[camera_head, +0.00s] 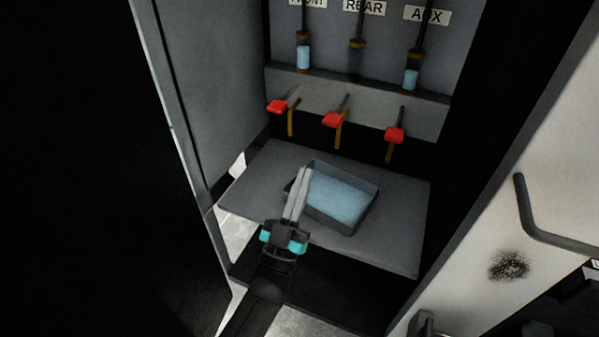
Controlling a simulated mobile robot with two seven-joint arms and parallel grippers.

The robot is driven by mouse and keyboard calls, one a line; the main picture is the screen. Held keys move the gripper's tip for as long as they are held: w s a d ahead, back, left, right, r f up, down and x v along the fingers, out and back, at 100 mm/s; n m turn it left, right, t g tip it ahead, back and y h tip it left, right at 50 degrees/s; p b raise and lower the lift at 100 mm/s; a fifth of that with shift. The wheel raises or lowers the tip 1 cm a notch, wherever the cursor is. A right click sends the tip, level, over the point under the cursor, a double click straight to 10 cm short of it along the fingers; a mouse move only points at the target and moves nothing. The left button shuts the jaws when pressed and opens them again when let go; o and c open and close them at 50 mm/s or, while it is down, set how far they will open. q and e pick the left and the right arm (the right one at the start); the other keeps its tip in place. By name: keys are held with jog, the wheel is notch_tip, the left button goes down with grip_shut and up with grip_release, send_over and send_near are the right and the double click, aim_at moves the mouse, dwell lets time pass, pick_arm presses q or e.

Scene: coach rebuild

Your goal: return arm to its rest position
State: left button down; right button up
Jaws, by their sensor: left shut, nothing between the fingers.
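My left gripper (301,178) reaches in from the bottom of the head view, its fingers together with nothing between them. The fingertips are over the left edge of a dark tray (362,222) holding light blue liquid. I cannot tell whether they touch the tray. My left arm comes up from the bottom edge. My right gripper is out of view.
The tray sits on a grey shelf (405,248) inside an open cabinet. Above are three red-handled valves (278,106), (336,119), (394,135) with brass spouts, and gauges labelled REAR and AUX. A pale door (510,215) with a bar handle stands at right.

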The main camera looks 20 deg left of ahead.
pick_arm(q)
jog(key=shift+w+f, duration=0.1)
jog(key=shift+f, duration=0.25)
